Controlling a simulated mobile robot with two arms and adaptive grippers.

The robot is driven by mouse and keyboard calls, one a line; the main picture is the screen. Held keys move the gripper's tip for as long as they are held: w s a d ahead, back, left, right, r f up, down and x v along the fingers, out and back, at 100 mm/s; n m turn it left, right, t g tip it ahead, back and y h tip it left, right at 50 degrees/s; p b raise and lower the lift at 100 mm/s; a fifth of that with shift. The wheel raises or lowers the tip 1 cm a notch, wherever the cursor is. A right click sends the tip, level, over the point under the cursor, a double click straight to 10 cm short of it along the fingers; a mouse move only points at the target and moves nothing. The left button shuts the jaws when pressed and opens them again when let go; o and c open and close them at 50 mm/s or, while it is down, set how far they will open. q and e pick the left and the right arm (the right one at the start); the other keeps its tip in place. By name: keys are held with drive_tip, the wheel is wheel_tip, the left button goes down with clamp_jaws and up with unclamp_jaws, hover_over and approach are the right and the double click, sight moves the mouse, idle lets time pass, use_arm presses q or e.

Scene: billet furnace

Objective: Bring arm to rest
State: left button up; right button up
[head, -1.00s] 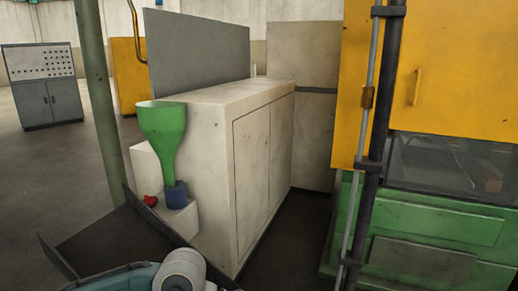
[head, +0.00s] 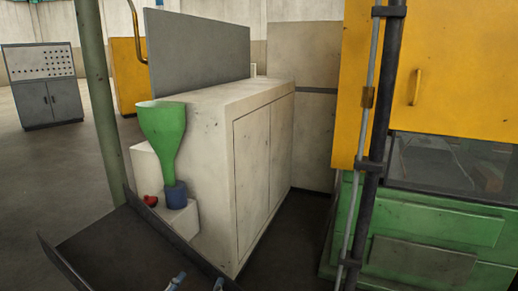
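Two small blue-grey tips, which look like the fingertips of my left gripper (head: 197,285), poke up at the bottom edge of the head view. There is a gap between them and nothing shows in it. The rest of this gripper and its arm is below the picture. The tips appear in front of the right part of a dark metal tray (head: 105,249); I cannot tell their distance from it. My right gripper does not show.
A green post (head: 97,90) stands left. A yellow and green machine (head: 428,220) with a dark vertical pipe (head: 379,120) fills the right.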

use_arm(q)
drive_tip(key=s+a+f+n+g+y+p, duration=0.1)
drive_tip(key=s+a+f+n+g+p, duration=0.2)
drive_tip(key=s+f+g+p, duration=0.55)
drive_tip(key=s+a+f+n+g+y+p, duration=0.1)
drive_tip(key=s+a+f+n+g+p, duration=0.2)
drive_tip(key=s+f+p, duration=0.95)
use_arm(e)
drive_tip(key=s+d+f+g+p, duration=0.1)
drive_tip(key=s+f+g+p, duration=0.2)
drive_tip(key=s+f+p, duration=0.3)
use_arm(q)
drive_tip(key=s+a+f+g+p, duration=0.1)
drive_tip(key=s+a+p, duration=0.1)
drive_tip(key=s+p, duration=0.5)
drive_tip(key=s+a+f+g+p, duration=0.1)
drive_tip(key=s+p, duration=0.6)
drive_tip(key=s, duration=0.8)
drive_tip(key=shift+s+a+f+m+g+p, duration=0.25)
drive_tip(key=shift+s+a+m+g+p, duration=0.15)
drive_tip(key=shift+a, duration=0.2)
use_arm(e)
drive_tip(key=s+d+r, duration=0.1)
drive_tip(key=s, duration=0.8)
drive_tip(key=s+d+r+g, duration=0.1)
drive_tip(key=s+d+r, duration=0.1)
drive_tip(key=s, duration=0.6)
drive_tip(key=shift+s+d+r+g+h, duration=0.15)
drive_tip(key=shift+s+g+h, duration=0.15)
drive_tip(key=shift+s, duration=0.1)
